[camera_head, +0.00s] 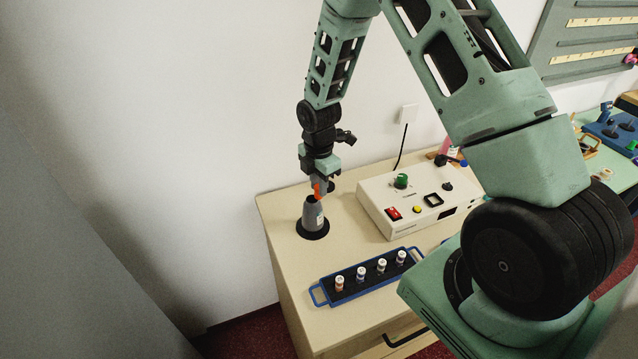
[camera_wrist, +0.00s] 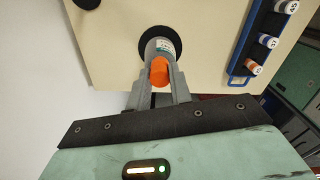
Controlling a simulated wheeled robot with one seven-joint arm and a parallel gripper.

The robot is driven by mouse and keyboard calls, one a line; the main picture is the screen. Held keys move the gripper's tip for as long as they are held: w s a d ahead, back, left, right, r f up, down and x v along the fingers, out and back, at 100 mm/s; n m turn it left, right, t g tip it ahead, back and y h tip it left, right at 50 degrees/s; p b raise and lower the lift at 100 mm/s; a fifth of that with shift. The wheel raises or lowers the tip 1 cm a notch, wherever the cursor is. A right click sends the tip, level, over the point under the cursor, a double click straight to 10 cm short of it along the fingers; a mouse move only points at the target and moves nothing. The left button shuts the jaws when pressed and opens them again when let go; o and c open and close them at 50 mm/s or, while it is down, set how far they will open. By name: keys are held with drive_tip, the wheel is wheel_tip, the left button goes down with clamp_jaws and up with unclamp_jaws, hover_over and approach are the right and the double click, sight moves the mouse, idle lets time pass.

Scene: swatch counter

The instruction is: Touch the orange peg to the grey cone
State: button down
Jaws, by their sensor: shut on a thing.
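The orange peg (camera_head: 317,190) is upright or slightly tilted between the fingers of my gripper (camera_head: 322,185), which is shut on it. In the wrist view the orange peg (camera_wrist: 159,72) shows between the two grey fingers (camera_wrist: 160,88). The grey cone (camera_head: 312,215), with a pale label on its side, stands on a black round pad at the left of the counter. The peg is directly over the cone's top in the head view and overlaps the grey cone (camera_wrist: 157,45) in the wrist view. I cannot tell whether they touch.
A blue tray (camera_head: 318,296) with several small labelled vials stands in front right of the cone. A cream control box (camera_head: 380,213) with knobs and a red switch is to its right. Bare counter (camera_head: 285,262) lies left of the tray. A white wall stands behind.

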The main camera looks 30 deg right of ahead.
drive_tip(key=shift+s+f, duration=0.1)
drive_tip(key=shift+r+p, duration=1.9)
drive_tip(key=shift+r, duration=0.65)
